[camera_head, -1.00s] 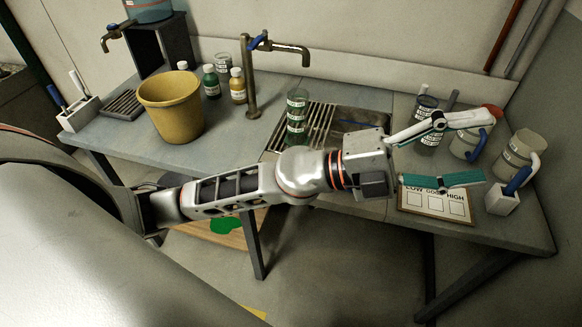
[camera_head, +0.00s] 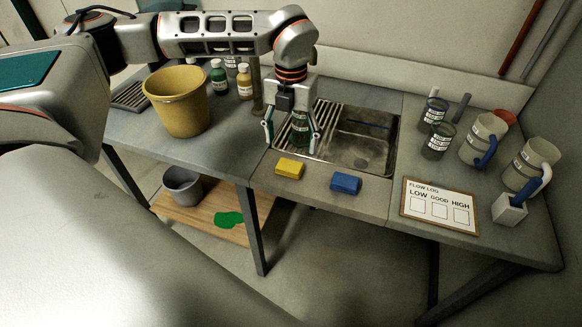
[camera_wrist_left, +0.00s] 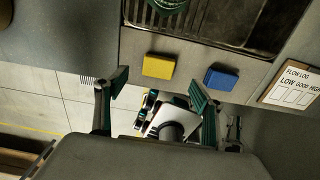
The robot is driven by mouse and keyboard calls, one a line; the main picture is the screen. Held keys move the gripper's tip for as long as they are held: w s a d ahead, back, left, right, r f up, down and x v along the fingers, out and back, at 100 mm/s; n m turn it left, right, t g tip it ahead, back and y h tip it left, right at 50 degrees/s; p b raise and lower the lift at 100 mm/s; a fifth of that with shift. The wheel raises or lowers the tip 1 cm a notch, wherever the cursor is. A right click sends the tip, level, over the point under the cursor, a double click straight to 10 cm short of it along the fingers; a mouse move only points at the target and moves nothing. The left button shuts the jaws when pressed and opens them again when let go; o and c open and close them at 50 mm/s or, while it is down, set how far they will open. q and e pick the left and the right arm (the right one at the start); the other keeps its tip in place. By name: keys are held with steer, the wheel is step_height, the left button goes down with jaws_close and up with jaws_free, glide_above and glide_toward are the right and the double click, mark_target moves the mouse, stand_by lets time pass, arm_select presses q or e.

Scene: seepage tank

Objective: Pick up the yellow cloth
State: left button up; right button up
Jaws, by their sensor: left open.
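The yellow cloth (camera_head: 290,168) is a small folded block on the front edge of the bench, before the sink. It also shows in the left wrist view (camera_wrist_left: 158,67). My left gripper (camera_head: 292,143) points down over the front of the sink's drain rack, just behind the yellow cloth in the head view. Its two fingers are spread apart with nothing between them. In the left wrist view, the cloth lies beyond the spread fingertips (camera_wrist_left: 158,88), apart from both. My right gripper cannot be made out.
A blue cloth (camera_head: 345,183) lies right of the yellow one. A green labelled glass (camera_head: 300,128) stands on the drain rack behind my fingers. The sink (camera_head: 362,150), a flow log board (camera_head: 440,205) and several jugs are to the right; a yellow bucket (camera_head: 178,105) is left.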

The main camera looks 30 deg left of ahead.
mark_target(289, 165)
arm_select(q)
steer(key=f, duration=0.7)
steer(key=shift+s+f+p, duration=0.25)
steer(key=shift+s+p, duration=0.1)
steer(key=shift+s, duration=0.05)
steer(key=shift+c, duration=0.4)
steer(key=c, duration=0.9)
